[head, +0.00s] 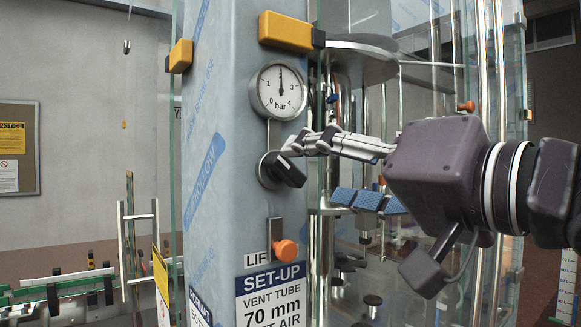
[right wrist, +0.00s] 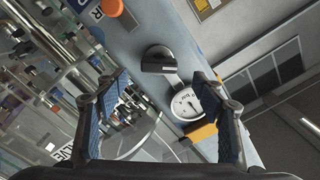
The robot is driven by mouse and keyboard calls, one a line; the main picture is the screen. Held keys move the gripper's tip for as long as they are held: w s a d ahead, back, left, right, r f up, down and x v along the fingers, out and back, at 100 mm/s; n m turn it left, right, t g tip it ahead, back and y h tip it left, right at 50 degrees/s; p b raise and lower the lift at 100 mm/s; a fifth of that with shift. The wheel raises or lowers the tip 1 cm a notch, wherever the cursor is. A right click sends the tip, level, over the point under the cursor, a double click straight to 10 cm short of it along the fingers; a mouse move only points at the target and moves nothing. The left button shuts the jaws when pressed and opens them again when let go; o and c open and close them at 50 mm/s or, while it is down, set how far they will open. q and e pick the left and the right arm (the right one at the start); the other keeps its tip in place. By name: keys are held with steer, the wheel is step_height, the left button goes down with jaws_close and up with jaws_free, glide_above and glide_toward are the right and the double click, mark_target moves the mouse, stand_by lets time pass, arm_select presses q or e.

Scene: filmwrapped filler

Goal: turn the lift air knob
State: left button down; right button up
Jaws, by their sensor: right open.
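A black knob (head: 283,170) with a raised grip bar sits on the blue-grey column, just under a round bar gauge (head: 280,90). Its grip bar is tilted in the head view. In the right wrist view the knob (right wrist: 158,62) lies ahead, between the two fingers and beyond their tips. My right gripper (head: 315,171) is open and empty, to the right of the knob, its blue pads apart; it also shows in the right wrist view (right wrist: 162,78). I cannot see any contact with the knob. My left gripper is not in view.
An orange knob (head: 286,250) on a small plate is below, beside a label reading "LIF", partly cut off. A SET-UP sign (head: 272,290) is under it. Yellow blocks (head: 286,31) are above the gauge. Glass panels and metal rods of the machine stand on the right.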

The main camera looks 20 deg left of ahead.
mark_target(292, 173)
steer(key=p+x, duration=0.4)
steer(key=x, duration=0.3)
steer(key=shift+w+a, duration=0.3)
steer(key=shift+c, duration=0.4)
steer(key=shift+f, duration=0.1)
steer(key=c, duration=1.1)
